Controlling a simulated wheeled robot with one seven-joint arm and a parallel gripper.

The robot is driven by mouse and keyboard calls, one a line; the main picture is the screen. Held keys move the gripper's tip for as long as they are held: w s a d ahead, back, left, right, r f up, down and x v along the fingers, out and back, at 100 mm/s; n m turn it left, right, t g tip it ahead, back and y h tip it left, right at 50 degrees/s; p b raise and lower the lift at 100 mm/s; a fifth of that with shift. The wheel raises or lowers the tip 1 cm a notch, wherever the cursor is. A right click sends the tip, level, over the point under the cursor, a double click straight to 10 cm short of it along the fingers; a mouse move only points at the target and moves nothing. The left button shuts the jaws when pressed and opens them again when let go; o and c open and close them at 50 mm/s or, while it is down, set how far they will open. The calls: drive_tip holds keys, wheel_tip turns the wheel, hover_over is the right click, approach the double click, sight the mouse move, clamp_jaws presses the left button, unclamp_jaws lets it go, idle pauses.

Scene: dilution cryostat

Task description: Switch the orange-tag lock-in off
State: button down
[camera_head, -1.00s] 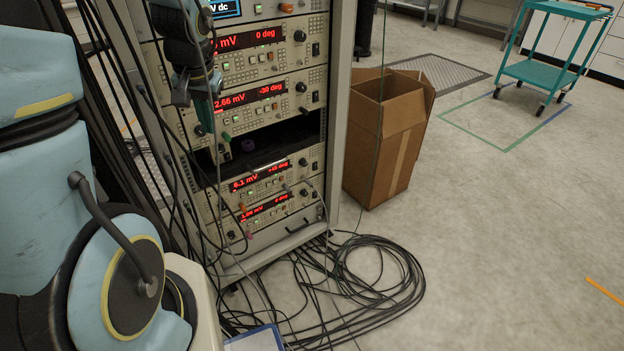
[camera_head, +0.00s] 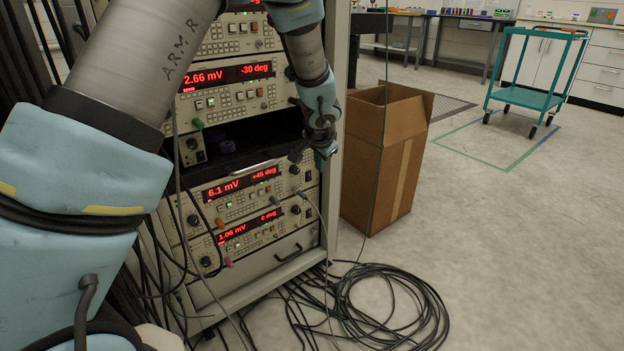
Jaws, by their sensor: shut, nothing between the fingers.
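The lock-in reading 6.1 mV and +45 deg (camera_head: 238,203) sits low in the rack, with its red displays lit. A small orange piece (camera_head: 219,222) shows at its lower left front and looks like the orange tag. A dark switch (camera_head: 308,176) seems to be at its right end. My gripper (camera_head: 322,162) is shut and empty, at the rack's right side, just above and right of that lock-in's right end. In the picture it overlaps the rack's right post. I cannot tell its exact distance from the panel, and no contact shows.
Above is an open dark slot (camera_head: 245,140), then a lit 2.66 mV lock-in (camera_head: 240,95) with a green piece. Below is a lit 1.06 mV lock-in (camera_head: 250,235) with a pink piece. Cables (camera_head: 380,310) hang in front and coil on the floor. A cardboard box (camera_head: 385,165) stands right.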

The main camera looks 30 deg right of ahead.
sight(309, 176)
drive_tip(key=w+d+f+b, duration=0.1)
drive_tip(key=w+f, duration=0.7)
drive_tip(key=f, duration=0.1)
drive_tip(key=shift+d+b, duration=0.3)
drive_tip(key=shift+b, duration=0.1)
drive_tip(key=shift+f, duration=0.2)
